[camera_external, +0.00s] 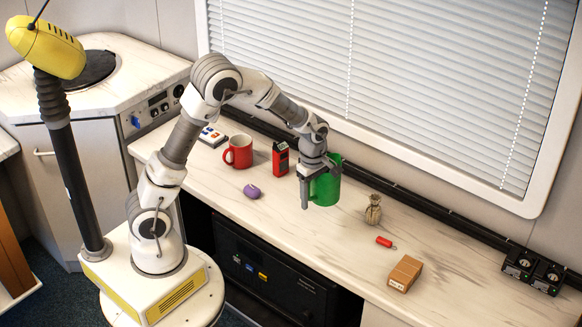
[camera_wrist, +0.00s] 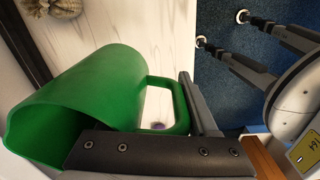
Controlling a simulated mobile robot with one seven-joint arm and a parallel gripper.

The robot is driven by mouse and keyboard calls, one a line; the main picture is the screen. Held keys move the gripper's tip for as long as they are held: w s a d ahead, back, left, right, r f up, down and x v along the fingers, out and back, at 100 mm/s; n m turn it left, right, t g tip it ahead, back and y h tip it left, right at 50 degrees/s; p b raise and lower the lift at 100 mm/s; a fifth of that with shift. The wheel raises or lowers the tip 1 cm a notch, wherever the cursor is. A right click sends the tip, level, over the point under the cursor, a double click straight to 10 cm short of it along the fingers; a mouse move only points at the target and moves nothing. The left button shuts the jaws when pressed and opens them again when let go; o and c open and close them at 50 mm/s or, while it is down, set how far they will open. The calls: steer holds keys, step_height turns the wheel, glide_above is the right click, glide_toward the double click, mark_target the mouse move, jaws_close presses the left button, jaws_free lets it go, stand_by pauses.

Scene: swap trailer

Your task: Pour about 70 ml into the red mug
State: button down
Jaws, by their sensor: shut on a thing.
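A red mug (camera_external: 238,151) stands upright on the worktop, left of my gripper. My gripper (camera_external: 305,190) is shut on a green pitcher (camera_external: 325,187) and is apart from the mug. The wrist view shows the pitcher (camera_wrist: 85,95) with its handle (camera_wrist: 178,105) by my fingers and its open mouth at the lower left. In the external view the pitcher looks about upright; I cannot tell whether its base touches the worktop. Its contents and the inside of the mug cannot be made out.
A red and black device (camera_external: 281,158) stands between mug and pitcher. A purple object (camera_external: 252,191) lies in front of the mug. Right of the pitcher are a small sack (camera_external: 373,210), a red cylinder (camera_external: 385,242) and a cardboard box (camera_external: 405,273).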

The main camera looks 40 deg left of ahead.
steer(key=shift+r, duration=0.1)
step_height(320, 180, up, 5)
steer(key=w+a+m+p, duration=0.1)
steer(key=w+a+m, duration=0.3)
steer(key=a, duration=0.5)
steer(key=w+a+m+p, duration=0.1)
steer(key=w+a, duration=0.5)
steer(key=a, duration=0.2)
steer(key=w+a+m+p, duration=0.1)
steer(key=w+a+m, duration=0.3)
steer(key=a, duration=0.5)
steer(key=s+a+m+p, duration=0.1)
steer(key=s+a+m, duration=0.2)
steer(key=a, duration=1.4)
steer(key=s+a+m+p, duration=0.2)
steer(key=s+a+m, duration=0.15)
steer(key=a, duration=1.35)
steer(key=shift+n, duration=0.25)
step_height(320, 180, down, 12)
steer(key=shift+r, duration=0.2)
steer(key=shift+d+r, duration=0.1)
